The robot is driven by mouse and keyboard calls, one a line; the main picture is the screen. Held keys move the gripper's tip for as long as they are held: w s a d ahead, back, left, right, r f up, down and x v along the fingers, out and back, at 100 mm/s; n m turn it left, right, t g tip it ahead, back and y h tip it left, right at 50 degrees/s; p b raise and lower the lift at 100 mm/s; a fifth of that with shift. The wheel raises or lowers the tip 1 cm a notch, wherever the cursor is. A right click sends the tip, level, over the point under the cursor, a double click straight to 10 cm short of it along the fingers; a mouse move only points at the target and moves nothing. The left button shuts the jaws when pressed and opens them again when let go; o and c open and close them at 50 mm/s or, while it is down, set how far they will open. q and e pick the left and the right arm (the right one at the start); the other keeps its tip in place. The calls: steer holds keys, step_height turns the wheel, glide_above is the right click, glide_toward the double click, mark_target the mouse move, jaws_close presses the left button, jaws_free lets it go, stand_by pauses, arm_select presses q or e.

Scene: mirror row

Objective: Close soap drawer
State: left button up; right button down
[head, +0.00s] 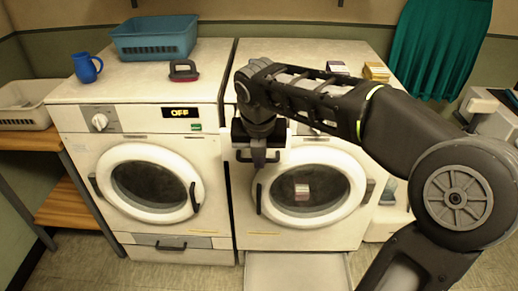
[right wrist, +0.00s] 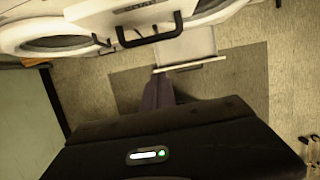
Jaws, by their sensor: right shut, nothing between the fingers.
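The right washing machine (head: 310,225) is white with a round door. A white drawer front (head: 232,157), which looks like the soap drawer, juts out at its upper left. It is partly hidden behind my right gripper (head: 260,160). In the right wrist view a white drawer (right wrist: 150,14) with a black bar handle stands out from the machine. My right gripper, also in that view (right wrist: 158,82), is shut and empty. Its fingers point down in front of the drawer in the head view; I cannot tell whether they touch it. My left gripper is not in view.
A low drawer or tray (head: 298,272) is pulled out below the right machine. The left washing machine (head: 150,225) has its door and bottom drawer shut. On top are a teal basket (head: 155,40), a blue mug (head: 86,68) and a dark red-handled brush (head: 183,71).

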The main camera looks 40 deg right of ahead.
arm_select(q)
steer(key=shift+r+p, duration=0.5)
arm_select(e)
steer(key=w+d+f, duration=0.3)
steer(key=w+f, duration=0.1)
steer(key=shift+f, duration=0.3)
steer(key=shift+w, duration=0.1)
